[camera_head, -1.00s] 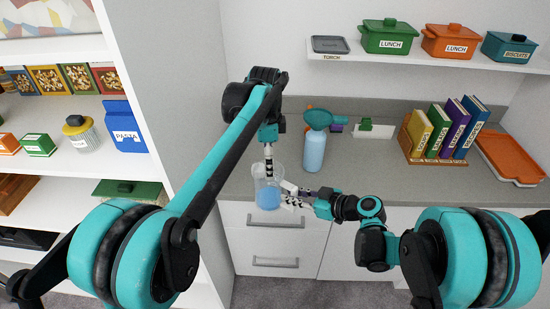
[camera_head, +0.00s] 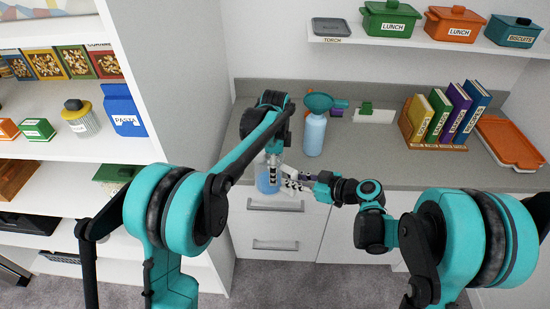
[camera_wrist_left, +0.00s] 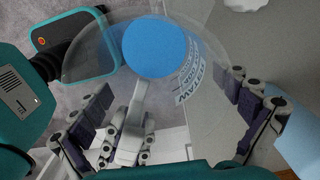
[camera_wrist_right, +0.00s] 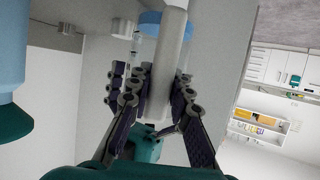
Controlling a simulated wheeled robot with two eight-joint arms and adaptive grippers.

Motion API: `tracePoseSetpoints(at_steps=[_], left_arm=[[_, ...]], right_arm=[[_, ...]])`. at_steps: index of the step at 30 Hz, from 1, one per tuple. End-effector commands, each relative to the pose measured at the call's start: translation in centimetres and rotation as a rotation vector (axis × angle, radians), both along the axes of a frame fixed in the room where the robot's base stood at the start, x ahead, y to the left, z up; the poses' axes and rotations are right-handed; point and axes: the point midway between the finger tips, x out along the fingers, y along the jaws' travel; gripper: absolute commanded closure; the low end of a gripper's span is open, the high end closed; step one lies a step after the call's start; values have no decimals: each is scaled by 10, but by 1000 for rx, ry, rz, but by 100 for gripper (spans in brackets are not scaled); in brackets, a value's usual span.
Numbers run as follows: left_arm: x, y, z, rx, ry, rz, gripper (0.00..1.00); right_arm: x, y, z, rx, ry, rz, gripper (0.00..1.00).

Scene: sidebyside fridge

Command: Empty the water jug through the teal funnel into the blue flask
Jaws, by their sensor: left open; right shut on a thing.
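The clear water jug (camera_head: 268,181) holds blue water and is in front of the counter's edge in the head view. My right gripper (camera_head: 291,182) is shut on its pale handle (camera_wrist_right: 158,85). My left gripper (camera_head: 273,155) is open at the jug; its fingers are spread on either side of the jug (camera_wrist_left: 92,60) in the left wrist view, and I cannot tell whether they touch it. The blue flask (camera_head: 314,137) stands upright on the counter, right of the jug, with the teal funnel (camera_head: 319,102) on top. The flask's neck is hidden under the funnel.
A drawer front (camera_head: 274,223) with handles lies below the jug. Behind the flask are a white block with a green piece (camera_head: 373,115) and a small purple thing (camera_head: 337,112). A book rack (camera_head: 437,146) and orange tray (camera_head: 510,143) stand at right. The counter's middle is clear.

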Motion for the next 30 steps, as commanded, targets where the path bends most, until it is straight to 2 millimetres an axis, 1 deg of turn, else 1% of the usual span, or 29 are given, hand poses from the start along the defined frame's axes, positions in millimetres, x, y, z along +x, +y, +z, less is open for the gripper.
tracePoseSetpoints(at_steps=[4, 11, 12, 14, 15, 18, 19, 20, 21, 22, 30], left_arm=[[0, 0, -8, 0, 0, 0, 0], [0, 0, -9, 0, 0, 0, 0], [0, 0, -9, 0, 0, 0, 3], [0, 0, -8, 0, 0, 0, 18], [0, 0, -8, 0, 0, 0, 29], [0, 0, -8, 0, -1, 0, 52], [0, 0, -8, 0, -1, 1, 52], [0, 0, -8, 0, -1, 1, 52], [0, 0, -8, 0, -1, 1, 59], [0, 0, -8, 0, -1, 1, 59], [0, 0, -8, 0, -1, 0, 59]], right_arm=[[0, 0, 0, 1, -1, 0, 100], [0, 0, 0, 1, -1, 0, 100], [0, 0, 0, 1, -1, 0, 100], [0, 0, 0, 1, -1, 0, 100], [0, 0, 0, 1, -1, 0, 100], [0, 0, 1, 2, 0, 1, 100], [0, 0, 1, 2, 0, 1, 100], [0, 0, 1, 2, 0, 1, 76], [0, 0, 1, 2, 0, 1, 65], [0, 0, 1, 2, 0, 1, 57], [0, 0, 0, 1, -1, 0, 56]])
